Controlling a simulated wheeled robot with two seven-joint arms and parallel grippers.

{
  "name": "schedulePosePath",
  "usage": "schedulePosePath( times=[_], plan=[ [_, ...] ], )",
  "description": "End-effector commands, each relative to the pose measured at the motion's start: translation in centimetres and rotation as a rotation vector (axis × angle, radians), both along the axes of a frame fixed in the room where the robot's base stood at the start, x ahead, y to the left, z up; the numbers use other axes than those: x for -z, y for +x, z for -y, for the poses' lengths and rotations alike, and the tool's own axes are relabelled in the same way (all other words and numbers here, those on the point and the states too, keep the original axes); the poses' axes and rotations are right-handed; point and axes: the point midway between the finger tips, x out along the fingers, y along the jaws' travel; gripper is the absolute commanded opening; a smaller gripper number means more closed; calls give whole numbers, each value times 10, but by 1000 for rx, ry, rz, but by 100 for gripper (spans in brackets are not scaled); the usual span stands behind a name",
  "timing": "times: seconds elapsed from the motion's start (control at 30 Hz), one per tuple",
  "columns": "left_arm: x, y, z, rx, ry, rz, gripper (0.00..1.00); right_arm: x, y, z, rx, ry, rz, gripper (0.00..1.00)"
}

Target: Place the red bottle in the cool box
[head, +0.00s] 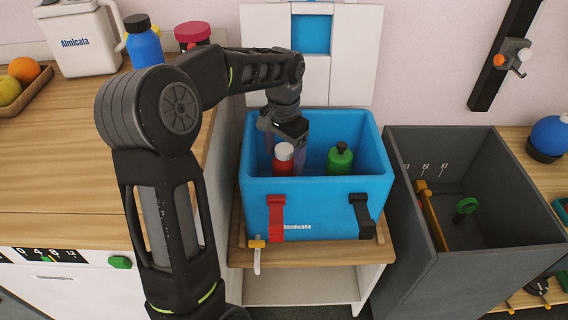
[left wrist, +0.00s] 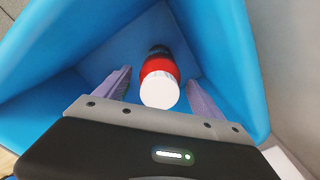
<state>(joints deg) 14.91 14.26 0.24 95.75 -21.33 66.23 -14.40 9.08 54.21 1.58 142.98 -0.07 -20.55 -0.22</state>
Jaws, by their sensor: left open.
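The red bottle (head: 283,166) with a white cap is inside the blue cool box (head: 330,195), toward its left side. It looks upright in the head view. The left wrist view shows the red bottle (left wrist: 160,68) with its white cap toward the camera. My left gripper (head: 285,150) reaches down into the box above and around the bottle. Its two fingers stand apart on either side, with a gap visible on each side in the left wrist view. The bottle's base is hidden by the box's front wall. My right gripper is not in view.
A green bottle (head: 340,160) is in the cool box, right of the red bottle. A dark grey open bin (head: 480,225) stands right of the box. The wooden counter (head: 60,170) is at left, with a blue bottle (head: 143,47) and a white container (head: 85,45) behind.

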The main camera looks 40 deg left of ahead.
Motion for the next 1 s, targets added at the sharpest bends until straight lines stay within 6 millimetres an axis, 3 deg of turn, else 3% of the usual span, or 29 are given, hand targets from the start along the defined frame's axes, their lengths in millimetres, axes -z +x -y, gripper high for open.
schedulePosePath(
  times=[0.1, 0.33, 1.0],
  plan=[
    [-30, 1, 0, 0, 0, 5, 79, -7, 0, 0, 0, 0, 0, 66],
    [-63, 0, 0, -1, 0, 3, 79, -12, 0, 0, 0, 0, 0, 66],
    [-68, 0, 0, 0, -1, 1, 79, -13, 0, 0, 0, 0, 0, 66]
  ],
)
